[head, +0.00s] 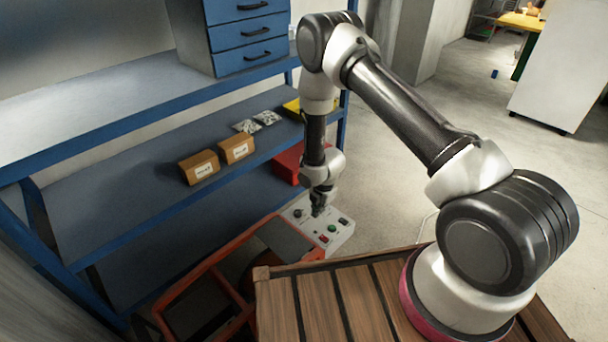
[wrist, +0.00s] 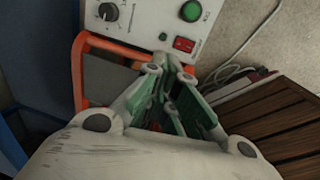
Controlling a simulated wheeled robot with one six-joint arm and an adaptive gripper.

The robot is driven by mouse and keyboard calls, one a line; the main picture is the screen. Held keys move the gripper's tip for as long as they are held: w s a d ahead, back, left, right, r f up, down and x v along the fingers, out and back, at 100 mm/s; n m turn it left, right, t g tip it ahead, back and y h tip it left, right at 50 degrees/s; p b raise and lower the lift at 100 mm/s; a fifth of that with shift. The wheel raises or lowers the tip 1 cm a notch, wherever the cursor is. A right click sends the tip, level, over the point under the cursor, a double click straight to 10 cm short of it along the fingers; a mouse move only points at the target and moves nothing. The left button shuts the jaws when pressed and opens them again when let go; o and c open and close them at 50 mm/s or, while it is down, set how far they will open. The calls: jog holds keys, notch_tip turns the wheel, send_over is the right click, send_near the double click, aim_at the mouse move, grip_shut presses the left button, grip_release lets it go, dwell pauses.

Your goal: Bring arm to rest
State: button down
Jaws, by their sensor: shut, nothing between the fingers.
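My arm reaches out over the wooden slatted deck and bends down at its far end. My gripper (head: 318,210) points down, close to a white control box (head: 340,236) with a dial and green and red buttons. In the wrist view my gripper (wrist: 172,62) has its fingers together with nothing between them. The fingertips lie just below the control box (wrist: 150,22) in that picture, near its red switch (wrist: 184,44) and green button (wrist: 190,11). I cannot tell whether they touch the box.
A blue shelf unit (head: 120,205) on the left holds two cardboard boxes (head: 200,167), a red box (head: 288,163) and a drawer cabinet (head: 247,32). An orange-framed cart (head: 215,262) stands beside the wooden deck (head: 318,306). Open floor (head: 450,110) lies behind my arm.

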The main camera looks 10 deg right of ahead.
jog(key=s+d+m+g+h, duration=0.25)
jog(key=s+d+m, duration=0.25)
jog(key=s+m, duration=0.25)
jog(key=s+d+r+m+g, duration=0.1)
jog(key=s+d+r+m, duration=0.2)
jog(key=r, duration=0.8)
jog(key=s+d+r+m, duration=0.25)
jog(key=r+m, duration=0.25)
jog(key=r, duration=0.6)
jog(key=s+d+r+m+g, duration=0.1)
jog(key=s+d+r+m, duration=0.2)
jog(key=r, duration=0.9)
jog(key=s+d+r+m+t, duration=0.1)
jog(key=s+r+m+t, duration=0.1)
jog(key=s+r, duration=0.2)
jog(key=s+d+r+m+t+y, duration=0.1)
jog(key=s+r, duration=0.4)
jog(key=r, duration=0.6)
jog(key=s+d+r+m+t, duration=0.3)
jog(key=s+r+t, duration=0.1)
jog(key=r, duration=0.3)
jog(key=shift+s+r+m, duration=0.2)
jog(key=shift+s+m, duration=0.15)
jog(key=shift+s, duration=0.05)
jog(key=shift+t+y, duration=0.25)
